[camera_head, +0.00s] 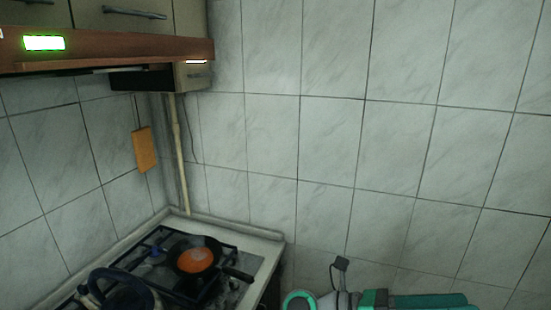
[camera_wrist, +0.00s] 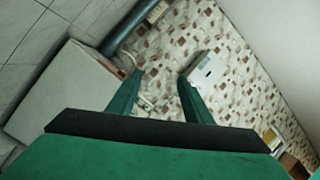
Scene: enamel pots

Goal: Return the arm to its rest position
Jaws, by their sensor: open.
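My gripper (camera_wrist: 160,76) shows in the wrist view as two green fingers, apart and with nothing between them. It points toward a floor with a brown and beige pattern (camera_wrist: 215,30). Part of my green and grey arm is at the bottom edge of the head view, to the right of the stove. The fingers cannot be made out in that view.
A stove (camera_head: 150,240) stands in the lower left corner, with a black pan (camera_head: 238,273) holding something orange and a dark kettle (camera_head: 118,292). A wooden-edged hood (camera_head: 120,48) hangs above. Tiled walls (camera_head: 330,130) stand behind. A pale box-like unit (camera_wrist: 60,95) is left of the fingers.

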